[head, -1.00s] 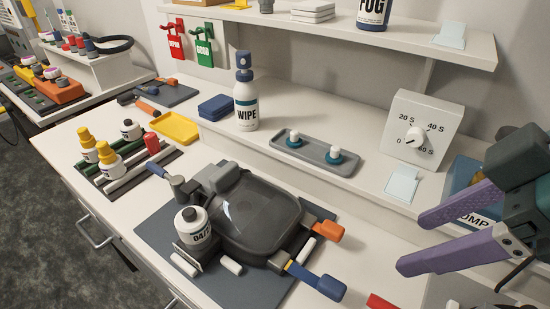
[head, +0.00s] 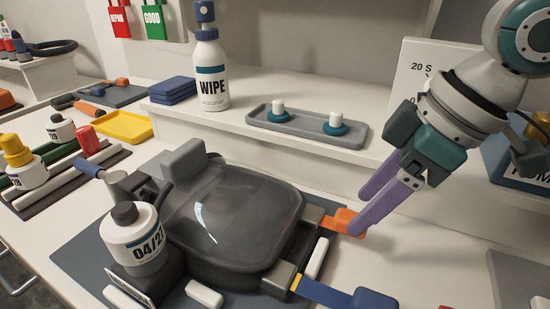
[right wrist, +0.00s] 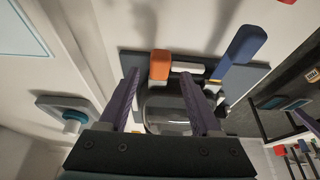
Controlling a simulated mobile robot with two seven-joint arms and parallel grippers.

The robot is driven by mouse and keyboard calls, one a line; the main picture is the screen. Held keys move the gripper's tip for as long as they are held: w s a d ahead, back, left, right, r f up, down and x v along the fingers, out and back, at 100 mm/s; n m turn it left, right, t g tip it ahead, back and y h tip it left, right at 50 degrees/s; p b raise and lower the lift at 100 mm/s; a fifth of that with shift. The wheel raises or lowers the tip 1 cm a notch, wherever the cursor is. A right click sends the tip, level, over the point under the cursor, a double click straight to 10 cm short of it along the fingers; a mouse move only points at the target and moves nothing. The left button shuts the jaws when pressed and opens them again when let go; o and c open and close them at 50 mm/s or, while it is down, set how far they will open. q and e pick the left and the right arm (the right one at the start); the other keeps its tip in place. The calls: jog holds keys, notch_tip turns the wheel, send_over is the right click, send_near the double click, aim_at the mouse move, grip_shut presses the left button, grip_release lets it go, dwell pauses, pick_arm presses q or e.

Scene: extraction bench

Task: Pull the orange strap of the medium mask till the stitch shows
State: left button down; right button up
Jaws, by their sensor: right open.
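The grey mask (head: 228,210) with a clear visor lies on a dark mat (head: 72,248). Its orange strap (head: 343,221) sticks out at the mask's right side, and a blue strap (head: 335,294) comes out in front of it. My right gripper (head: 358,214) is open, its purple fingers at the orange strap's end in the head view. In the right wrist view the orange strap (right wrist: 160,66) lies ahead, between the lines of the two fingers, with no clear grip on it. No stitch is visible on the orange strap. My left gripper is out of view.
A white canister (head: 134,240) stands at the mask's left. Behind, a shelf holds a WIPE bottle (head: 210,75) and a grey tray (head: 270,121) with two teal-based knobs. A timer box (head: 412,70) is partly hidden by my right arm. Bare white bench lies right of the mat.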

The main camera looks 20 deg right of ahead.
jog(key=shift+x, duration=1.45)
jog(key=shift+w, duration=0.1)
grip_shut()
